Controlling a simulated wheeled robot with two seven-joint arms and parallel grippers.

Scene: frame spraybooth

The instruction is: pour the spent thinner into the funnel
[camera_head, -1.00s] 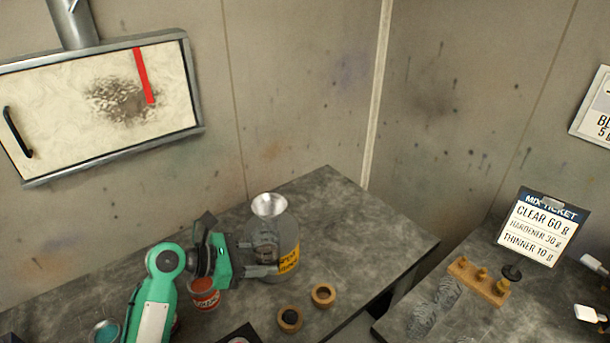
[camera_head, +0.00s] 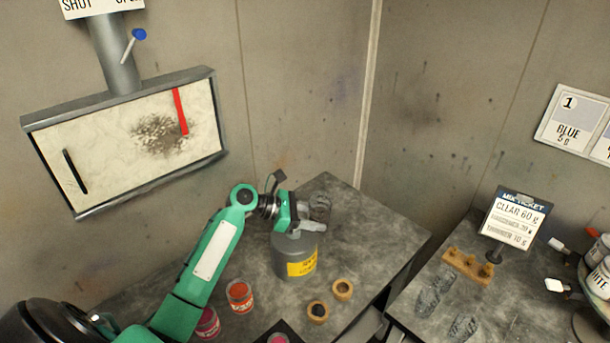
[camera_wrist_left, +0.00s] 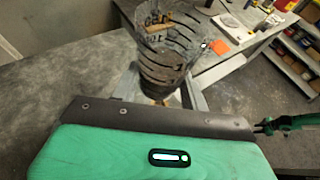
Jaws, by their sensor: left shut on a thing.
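My left gripper (camera_head: 314,227) is shut on a clear cup (camera_head: 320,207) with dark markings, above the grey can (camera_head: 296,262) with a yellow label. The cup fills the upper middle of the left wrist view (camera_wrist_left: 165,55), between the fingers (camera_wrist_left: 160,95), with a little brownish tint low inside. Whether it is tilted is hard to tell. The funnel on top of the can is hidden behind my gripper now. My right gripper is not in view.
Red-labelled paint tins (camera_head: 240,295) stand left of the can on the grey bench (camera_head: 385,225). A second bench at right holds a wooden block (camera_head: 467,264) and a mix ticket stand (camera_head: 515,220). A gap separates the benches.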

